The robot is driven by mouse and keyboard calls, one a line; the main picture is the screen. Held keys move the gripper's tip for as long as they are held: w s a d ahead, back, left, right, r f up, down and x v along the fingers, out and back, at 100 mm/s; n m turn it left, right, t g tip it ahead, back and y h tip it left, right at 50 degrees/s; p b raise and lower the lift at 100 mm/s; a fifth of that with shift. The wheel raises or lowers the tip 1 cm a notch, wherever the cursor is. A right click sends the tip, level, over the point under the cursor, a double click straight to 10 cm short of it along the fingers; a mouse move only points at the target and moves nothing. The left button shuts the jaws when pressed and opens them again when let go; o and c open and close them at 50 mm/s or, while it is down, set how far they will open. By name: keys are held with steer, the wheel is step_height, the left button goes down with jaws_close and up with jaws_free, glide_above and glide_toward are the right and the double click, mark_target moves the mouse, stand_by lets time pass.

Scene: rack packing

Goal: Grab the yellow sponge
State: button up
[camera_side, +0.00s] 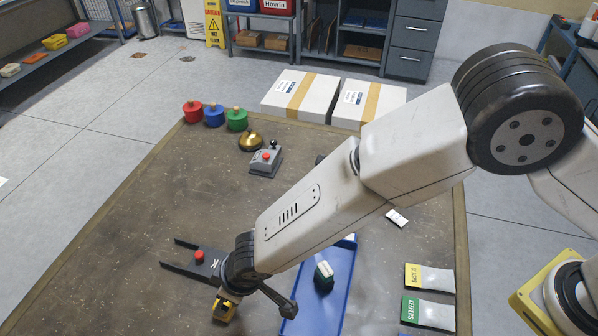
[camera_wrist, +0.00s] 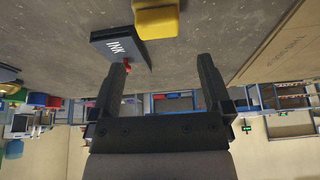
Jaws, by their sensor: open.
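The yellow sponge (camera_side: 222,310) appears to be the small yellow block at the bottom of the side view, just below the wrist, with some dark parts over or beside it. It also shows in the wrist view as a yellow block (camera_wrist: 157,18) cut off by the top edge. My gripper (camera_side: 170,253) is open, its two dark fingers spread and pointing left in the side view. In the wrist view my gripper (camera_wrist: 162,72) has nothing held between its fingers. The sponge lies outside the fingers, apart from them.
A black ink pad (camera_wrist: 120,46) and a small red thing (camera_side: 199,257) are close by the fingers. Red, blue and green weights (camera_side: 213,115) stand at the back. The left part of the table (camera_side: 165,195) is clear.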

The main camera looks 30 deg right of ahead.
steer(key=shift+x, duration=1.3)
steer(key=shift+x, duration=2.55)
steer(key=shift+d, duration=0.15)
steer(key=shift+c, duration=0.2)
steer(key=c, duration=1.1)
steer(key=shift+o, duration=0.2)
